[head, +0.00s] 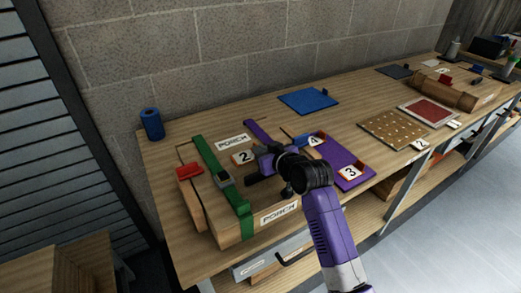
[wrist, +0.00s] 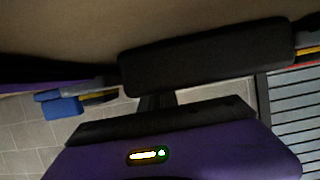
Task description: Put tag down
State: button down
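A tag marked 2 (head: 243,157) with a wooden edge lies on the tan box-like package (head: 232,229), just beyond my gripper. My gripper (head: 255,166) is low over the package, to the right of the green strap (head: 218,172). Its two dark fingers look spread apart with nothing between them. Tags marked 4 (head: 314,141) and 3 (head: 350,172) lie at the purple tray (head: 343,158) to the right. In the wrist view a blurred tan surface fills the top, and the gripper's dark body (wrist: 205,57) hides much of the middle.
PORCH labels (head: 233,142) are on the package. A red piece (head: 189,170) is at its left, and a blue roll (head: 152,124) stands behind. A blue mat (head: 309,101) and a dotted panel (head: 394,130) lie farther right. Bare bench is between them.

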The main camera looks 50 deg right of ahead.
jog(key=shift+f, duration=0.15)
jog(key=c, duration=1.6)
grip_release()
jog(key=shift+r, duration=0.25)
jog(key=b+v, duration=0.1)
jog(key=v, duration=1)
jog(key=shift+s+r, duration=0.1)
jog(key=shift+s, duration=0.3)
jog(key=shift+a, duration=0.1)
jog(key=shift+r, duration=0.1)
